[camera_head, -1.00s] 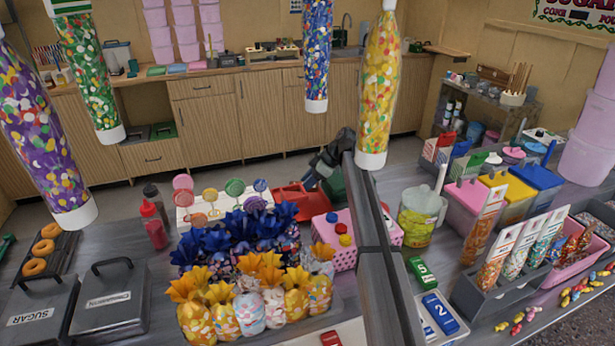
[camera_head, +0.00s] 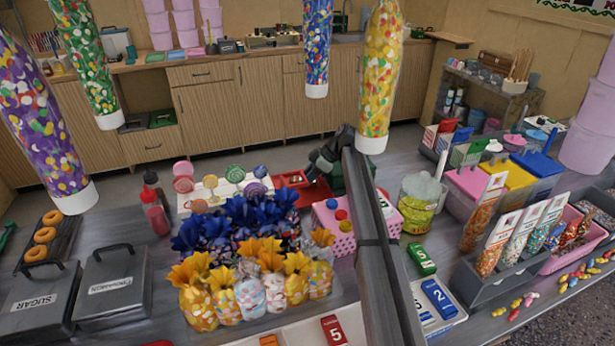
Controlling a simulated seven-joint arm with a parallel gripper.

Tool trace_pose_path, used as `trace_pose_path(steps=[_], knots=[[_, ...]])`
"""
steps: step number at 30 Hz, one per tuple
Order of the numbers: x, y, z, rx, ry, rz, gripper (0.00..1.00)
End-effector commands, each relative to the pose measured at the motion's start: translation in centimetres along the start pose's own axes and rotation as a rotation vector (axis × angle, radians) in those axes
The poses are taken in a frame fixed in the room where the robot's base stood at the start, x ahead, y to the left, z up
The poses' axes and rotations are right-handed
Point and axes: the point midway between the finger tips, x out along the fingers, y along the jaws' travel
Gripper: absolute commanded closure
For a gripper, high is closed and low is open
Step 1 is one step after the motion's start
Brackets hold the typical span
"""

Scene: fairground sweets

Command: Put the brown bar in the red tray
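The red tray (camera_head: 287,180) lies behind the blue-topped sweet bags, its front partly hidden by them. A small pale and dark patch shows inside it, too small to make out. My gripper (camera_head: 318,168) is a dark shape at the tray's right side, at the far end of my grey arm. Its fingers are small and blurred against the tray and a dark green thing, so I cannot tell whether they are open or hold anything. I cannot make out the brown bar with certainty.
Blue- and yellow-topped sweet bags (camera_head: 262,290) crowd the front of the tray. A pink basket (camera_head: 342,243) stands to its right, and lollipops (camera_head: 233,173) in a white stand to its left. Sprinkle-filled tubes (camera_head: 378,80) hang above. A red bottle (camera_head: 154,212) stands at left.

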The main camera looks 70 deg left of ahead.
Motion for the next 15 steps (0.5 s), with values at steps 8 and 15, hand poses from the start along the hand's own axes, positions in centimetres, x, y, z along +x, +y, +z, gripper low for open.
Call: trace_pose_path(steps=[8,15], knots=[[0.33,0.00,0.26,0.000,0.000,0.000,0.99],[0.63,0.00,0.49,0.000,0.000,0.000,0.99]])
